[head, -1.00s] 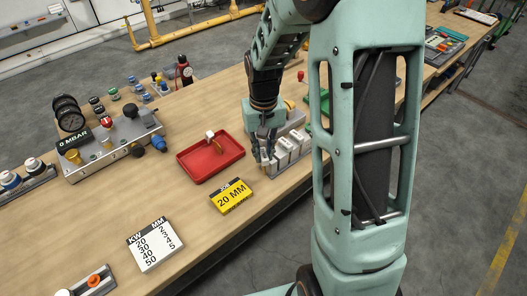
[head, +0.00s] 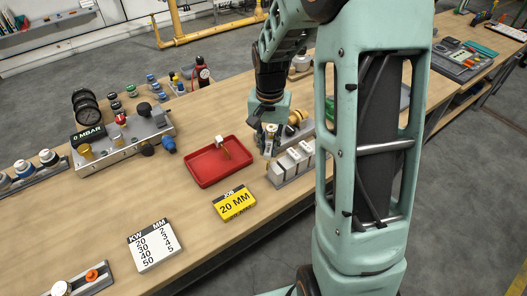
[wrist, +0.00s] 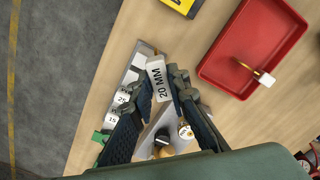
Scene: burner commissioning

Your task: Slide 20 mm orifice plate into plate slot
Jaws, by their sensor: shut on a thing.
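In the head view my gripper (head: 267,148) is beside the far left end of the plate rack (head: 278,181) and in front of a metal fixture with brass parts (head: 297,117). The same fixture shows between my fingers in the wrist view (wrist: 162,136). I cannot make out the plate slot.
A red tray (head: 203,183) with a small white-and-brass part lies left of my gripper. A yellow "20 MM" sign (head: 234,203) and a white chart (head: 155,246) lie nearer. A gauge manifold (head: 125,139) stands at left.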

